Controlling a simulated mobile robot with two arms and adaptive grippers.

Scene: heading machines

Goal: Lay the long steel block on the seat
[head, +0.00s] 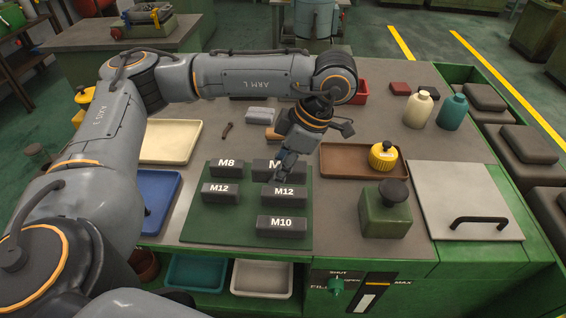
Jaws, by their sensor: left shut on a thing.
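My left gripper (283,169) points down over the upper right of the green mat (194,229). It is shut at a dark grey block (299,171) whose label starts with M; the fingers hide the rest of the label, and the grip itself is hard to see. Other dark blocks lie on the mat: M8 (226,169), a left M12 (220,194), a right M12 (284,197) and M10 (282,227). Light grey steel pieces (262,115) lie behind the mat. I cannot tell which thing is the seat. My right gripper is not in view.
A brown tray (340,165) with a yellow container (382,155) stands right of the gripper. A green block with a black knob (386,212) and a grey lid with a handle (464,190) are farther right. Cream (418,110) and teal (452,113) bottles stand behind.

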